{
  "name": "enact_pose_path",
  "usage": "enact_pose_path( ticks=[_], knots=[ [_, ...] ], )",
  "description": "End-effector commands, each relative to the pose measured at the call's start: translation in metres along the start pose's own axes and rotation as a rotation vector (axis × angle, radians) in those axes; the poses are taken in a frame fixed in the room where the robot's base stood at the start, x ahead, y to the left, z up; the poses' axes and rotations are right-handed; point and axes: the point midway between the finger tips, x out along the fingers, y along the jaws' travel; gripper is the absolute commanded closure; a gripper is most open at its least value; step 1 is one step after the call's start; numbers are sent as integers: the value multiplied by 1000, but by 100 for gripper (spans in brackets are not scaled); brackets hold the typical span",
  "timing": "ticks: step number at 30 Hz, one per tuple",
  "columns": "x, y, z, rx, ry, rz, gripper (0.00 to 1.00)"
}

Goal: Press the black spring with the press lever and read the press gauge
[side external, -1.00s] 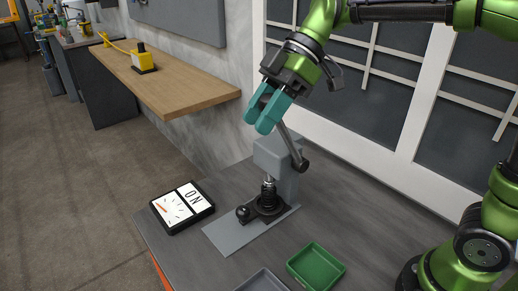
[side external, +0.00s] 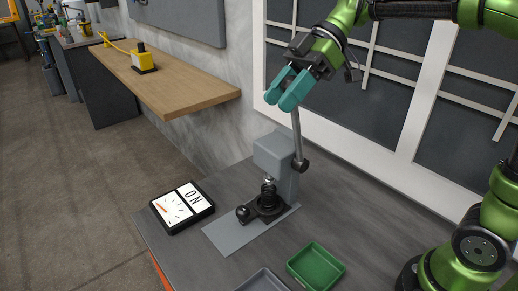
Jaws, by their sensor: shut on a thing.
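The grey press (side external: 275,155) stands upright on a grey base plate (side external: 226,236) on the bench. Its lever (side external: 297,130) is a metal rod rising almost vertically from a dark pivot at the press's right side. My gripper (side external: 288,88), with teal fingers, is shut on the lever's top end, which the fingers mostly hide. The black spring (side external: 268,196) stands upright under the press ram; I cannot tell whether the ram touches it.
A green tray (side external: 316,283) and a grey tray (side external: 262,283) sit at the bench's front. A dark round part (side external: 243,213) is beside the spring. A wooden shelf (side external: 165,85) with a yellow device (side external: 143,60) is at the back left. A panelled wall stands behind.

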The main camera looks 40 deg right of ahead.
Motion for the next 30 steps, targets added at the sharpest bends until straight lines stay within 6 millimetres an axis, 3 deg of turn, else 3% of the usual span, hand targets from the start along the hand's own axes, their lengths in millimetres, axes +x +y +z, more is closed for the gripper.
enact_pose_path(
  ticks=[1,2,6,15,19,23,30],
  knots=[
    [-4,-1,-5,-9,11,8,100],
    [-4,-1,-5,-9,11,8,59],
    [-3,-1,-4,-7,8,6,37],
    [-2,0,-3,-5,5,3,36],
    [-11,0,-2,-6,4,5,36],
    [-33,0,-2,-3,5,8,36],
    [-92,1,-2,-3,5,10,36]
  ],
)
